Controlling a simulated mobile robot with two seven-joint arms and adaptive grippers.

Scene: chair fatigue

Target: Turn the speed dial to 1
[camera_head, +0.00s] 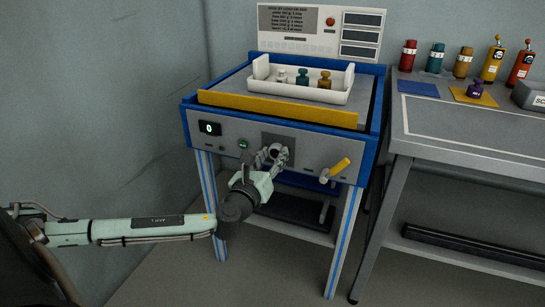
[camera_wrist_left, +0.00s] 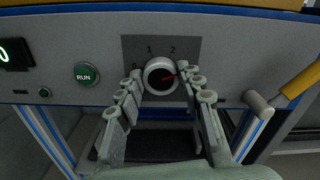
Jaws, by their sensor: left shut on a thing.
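In the head view the left gripper (camera_head: 274,158) partly covers the dial. My right gripper is not in view.
Left of the dial are a green RUN button (camera_wrist_left: 86,74) and a display (camera_head: 209,128) reading 0. A yellow-handled lever (camera_head: 336,170) sticks out on the right. A white tray (camera_head: 345,97) with several small weights stands on top. A side table (camera_head: 470,133) holds several bottles.

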